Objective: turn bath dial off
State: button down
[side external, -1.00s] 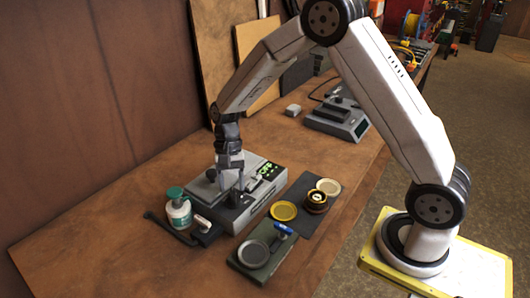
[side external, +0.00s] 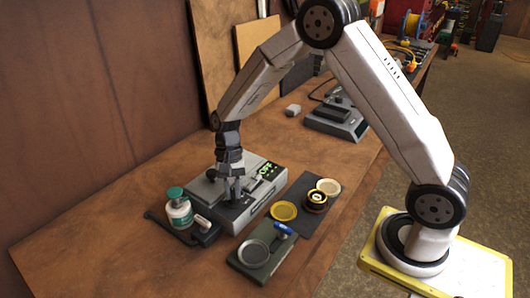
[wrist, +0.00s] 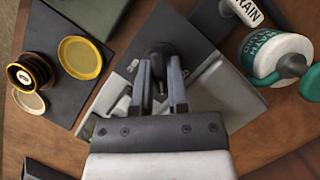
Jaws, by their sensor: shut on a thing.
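The grey bath unit (side external: 240,208) sits on the wooden bench, with a small green-lit display (side external: 266,169) that appears to read OFF. My gripper (side external: 232,194) points straight down over the front part of the unit. In the wrist view, my gripper (wrist: 161,98) has its two fingers closed on either side of the dark round dial (wrist: 158,54). The fingers hide part of the dial, and any mark on it is not visible.
A white bottle with a green cap (side external: 179,212) and a drain handle (side external: 203,222) stand close on the left. A green block with a grey dish (side external: 253,254), a yellow dish (side external: 283,211) and a stacked dark-and-yellow container (side external: 316,201) are to the right. Another grey device (side external: 337,118) stands farther back.

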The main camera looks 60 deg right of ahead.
jog(key=shift+n, duration=0.3)
jog(key=n, duration=0.2)
jog(key=n+g+h, duration=0.1)
jog(key=n, duration=0.1)
jog(key=shift+a+h, duration=0.1)
jog(key=shift+h, duration=0.2)
jog(key=shift+w+n+h, duration=0.1)
jog(key=shift+n+h, duration=0.7)
jog(key=shift+n, duration=1.4)
jog(key=c, duration=0.6)
grip_release()
jog(key=shift+r, duration=0.1)
jog(key=v, duration=0.7)
jog(key=shift+w+r, duration=0.2)
jog(key=shift+r, duration=0.15)
